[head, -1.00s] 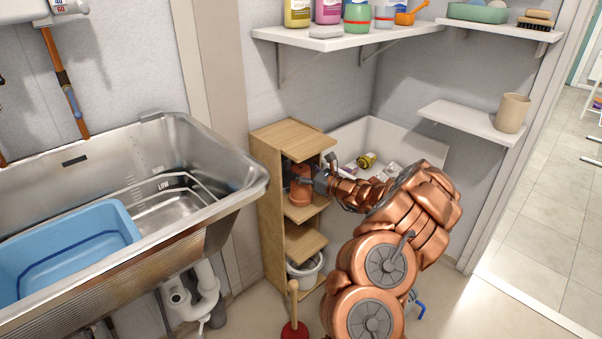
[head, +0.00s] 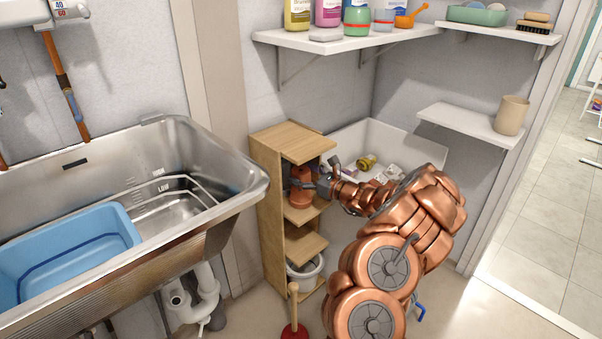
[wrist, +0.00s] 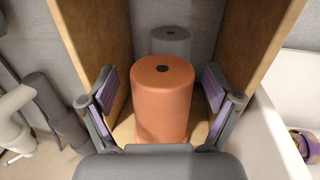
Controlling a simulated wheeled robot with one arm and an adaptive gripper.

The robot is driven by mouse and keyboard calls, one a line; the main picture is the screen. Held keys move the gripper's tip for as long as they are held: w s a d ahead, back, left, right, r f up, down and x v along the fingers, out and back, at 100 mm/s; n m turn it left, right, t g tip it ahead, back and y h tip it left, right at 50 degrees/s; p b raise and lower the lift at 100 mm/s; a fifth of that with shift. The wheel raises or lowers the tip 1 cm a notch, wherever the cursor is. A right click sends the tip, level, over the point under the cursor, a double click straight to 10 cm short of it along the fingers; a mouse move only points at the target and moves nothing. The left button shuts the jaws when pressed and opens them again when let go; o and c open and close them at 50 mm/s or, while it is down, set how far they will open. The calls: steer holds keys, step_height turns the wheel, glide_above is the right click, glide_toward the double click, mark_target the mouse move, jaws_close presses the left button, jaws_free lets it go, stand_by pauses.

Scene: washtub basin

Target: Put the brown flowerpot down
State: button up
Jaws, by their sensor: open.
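The brown flowerpot (head: 300,195) stands upside down on a board of the narrow wooden shelf unit (head: 267,190). In the wrist view the terracotta-coloured flowerpot (wrist: 161,108) shows its closed end with a dark drain hole upward. My gripper (wrist: 164,90) is open, with one purple-padded finger on each side of the pot and a gap on both sides. In the head view my gripper (head: 328,179) is at the shelf's open front, right of the pot. The pot's lower front edge is partly hidden in the wrist view.
A grey cylindrical thing (wrist: 170,40) stands behind the pot. The shelf's side walls (wrist: 92,45) are close on both sides. A white tub (head: 405,145) with small items lies to the right, a steel basin (head: 200,160) to the left. A plunger (head: 294,310) stands in front.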

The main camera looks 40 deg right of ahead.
steer(key=p+v, duration=0.2)
steer(key=v, duration=0.9)
steer(key=shift+p, duration=0.3)
